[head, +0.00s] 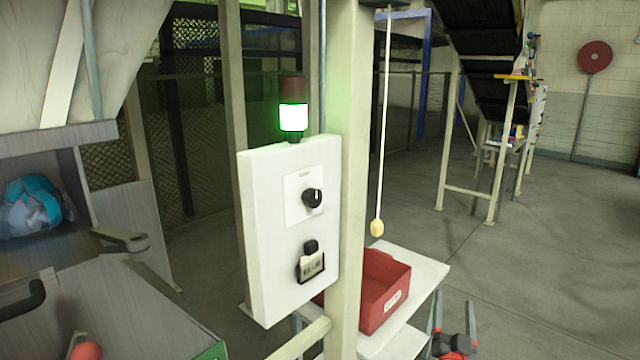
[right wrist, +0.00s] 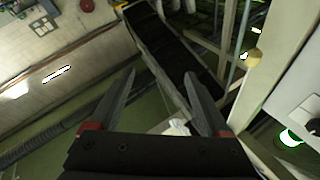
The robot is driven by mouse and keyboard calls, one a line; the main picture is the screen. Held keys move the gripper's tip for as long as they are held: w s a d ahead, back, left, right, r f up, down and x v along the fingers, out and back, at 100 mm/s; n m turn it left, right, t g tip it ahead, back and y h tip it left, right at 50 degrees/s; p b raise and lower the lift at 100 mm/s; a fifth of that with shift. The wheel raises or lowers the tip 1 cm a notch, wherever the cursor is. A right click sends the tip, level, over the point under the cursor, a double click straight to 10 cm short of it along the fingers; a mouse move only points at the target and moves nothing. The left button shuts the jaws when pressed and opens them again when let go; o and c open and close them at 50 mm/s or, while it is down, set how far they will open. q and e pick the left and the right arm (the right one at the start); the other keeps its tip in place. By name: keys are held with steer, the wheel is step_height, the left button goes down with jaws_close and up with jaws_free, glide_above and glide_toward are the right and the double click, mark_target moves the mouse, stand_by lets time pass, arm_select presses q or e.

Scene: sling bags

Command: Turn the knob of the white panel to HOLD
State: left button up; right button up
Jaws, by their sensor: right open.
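The white panel (head: 270,240) is fixed to a cream post in the middle of the head view. Its round black knob (head: 312,198) sits on a pale label plate whose lettering is too small to read. The knob's light mark looks roughly upright. My right gripper (head: 454,302) is low and to the right of the panel, well apart from the knob, with its fingers pointing up. In the right wrist view (right wrist: 160,78) its fingers are spread with nothing between them. The panel's edge (right wrist: 292,92) shows at the right there. I do not see my left gripper.
A lit green lamp (head: 293,118) stands on top of the panel. A black holder with a tag (head: 311,264) is below the knob. A pull cord with a yellow end (head: 377,227) hangs right of the post. A red bin (head: 384,290) sits on a white shelf (head: 425,272) below.

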steer(key=w+a+r+n+y+p, duration=0.2)
steer(key=w+a+r+n+y, duration=0.15)
steer(key=r+y, duration=0.45)
steer(key=s+a+r+n+g+y+p, duration=0.3)
steer(key=a+r+n+y, duration=0.65)
steer(key=r, duration=0.25)
steer(key=n+g+y+p, duration=0.3)
steer(key=n+g+p, duration=0.2)
steer(key=n+p, duration=0.3)
glide_toward(316, 200)
steer(key=shift+m, duration=0.5)
steer(key=x, duration=0.3)
steer(key=p+x, duration=0.1)
steer(key=x, duration=0.3)
steer(key=shift+w+a+r, duration=0.2)
steer(key=shift+w+a, duration=0.05)
steer(key=shift+w+a+f, duration=0.15)
steer(key=shift+w+a, duration=0.35)
steer(key=shift+w, duration=0.05)
steer(key=shift+c, duration=0.2)
jaws_close()
